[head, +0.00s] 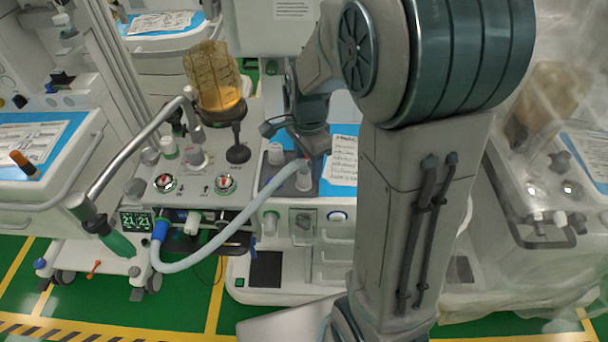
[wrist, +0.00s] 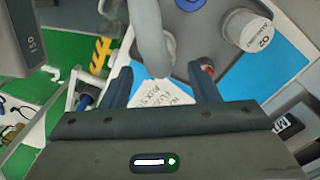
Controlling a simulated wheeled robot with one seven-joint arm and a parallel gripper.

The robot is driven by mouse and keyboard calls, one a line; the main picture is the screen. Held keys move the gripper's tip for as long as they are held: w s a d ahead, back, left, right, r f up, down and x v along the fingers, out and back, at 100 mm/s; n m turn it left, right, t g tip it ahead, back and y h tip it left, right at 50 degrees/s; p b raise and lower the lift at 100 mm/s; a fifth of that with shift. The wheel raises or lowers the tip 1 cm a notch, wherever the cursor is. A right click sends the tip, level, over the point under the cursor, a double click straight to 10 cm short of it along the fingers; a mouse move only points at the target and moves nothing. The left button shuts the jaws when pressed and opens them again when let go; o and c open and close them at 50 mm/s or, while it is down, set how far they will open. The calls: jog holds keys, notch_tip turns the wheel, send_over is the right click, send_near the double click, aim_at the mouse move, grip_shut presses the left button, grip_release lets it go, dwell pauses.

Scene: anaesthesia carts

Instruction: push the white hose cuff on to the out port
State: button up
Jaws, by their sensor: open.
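A pale blue-grey hose (head: 215,255) loops from a blue cuff (head: 160,230) at the machine's front up to a grey tray on the worktop. Its pale end (head: 303,180), probably the white cuff, stands at the tray; details are unclear. In the wrist view the hose (wrist: 148,40) comes down from the top, between the directions of my two fingers. A white stub (head: 192,222) beside the blue cuff may be the out port; no label is readable.
A white canister (wrist: 247,30) and a red-topped part (wrist: 207,68) are close to the right finger. A paper sheet (head: 343,160) lies on the blue worktop. A plastic-draped cart (head: 545,180) stands right.

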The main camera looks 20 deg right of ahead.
aim_at(305, 170)
jog(key=f, duration=0.4)
jog(key=shift+a+f, duration=0.3)
jog(key=shift+f, duration=0.05)
jog(key=c, duration=1)
jog(key=shift+c, duration=0.2)
